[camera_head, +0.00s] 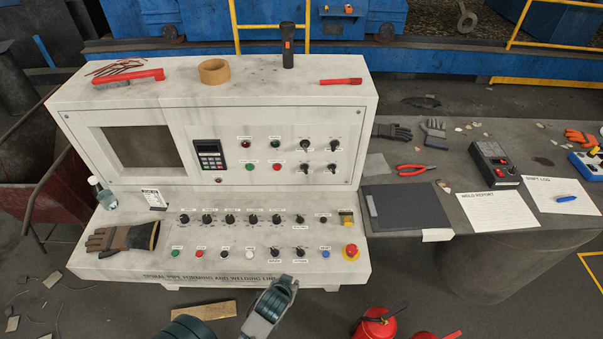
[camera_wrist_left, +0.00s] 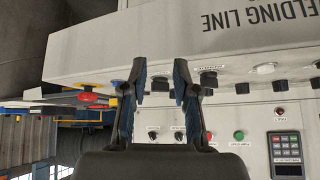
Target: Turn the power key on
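The white control console (camera_head: 120,262) carries rows of small switches and buttons. I cannot read which one is the power key; two black switches, one on the left (camera_head: 275,253) and one on the right (camera_head: 300,253), sit in its front row. A yellow-marked switch (camera_head: 347,218) stands above the red emergency stop (camera_head: 350,252). My left gripper (camera_head: 287,283) is at the console's front edge, below these switches. In the left wrist view its two fingers (camera_wrist_left: 158,82) are open and apart, pointing at the panel, with a switch close behind the gap. My right gripper is not in view.
A red tool, a tape roll (camera_head: 214,71) and a torch (camera_head: 287,45) are on top. A side table (camera_head: 460,245) with papers stands right. Fire extinguishers (camera_head: 375,325) stand at the bottom.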

